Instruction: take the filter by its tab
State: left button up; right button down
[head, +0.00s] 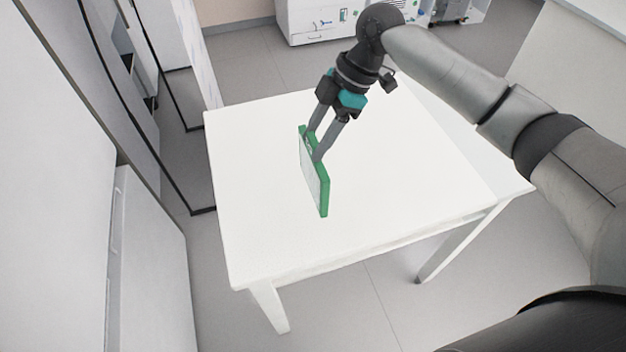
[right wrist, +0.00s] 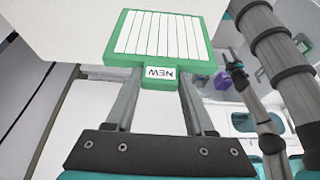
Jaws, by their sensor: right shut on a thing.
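The filter (head: 314,174) is a flat green-framed panel with a pale pleated middle. In the head view it stands on edge over the white table; I cannot tell whether its lower edge touches the top. My right gripper (head: 313,148) comes down from above and is shut on its upper end. In the right wrist view the filter (right wrist: 160,36) lies beyond the fingertips, and its tab (right wrist: 160,73), with a white label reading "NEW", sits between the two fingers of the gripper (right wrist: 159,82).
The white table (head: 400,170) is otherwise bare, with free room around the filter. A white cabinet (head: 145,265) stands along the left side. A white unit (head: 315,20) stands on the floor behind the table.

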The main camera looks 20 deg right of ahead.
jog(key=shift+r+p, duration=2.75)
jog(key=shift+r, duration=0.2)
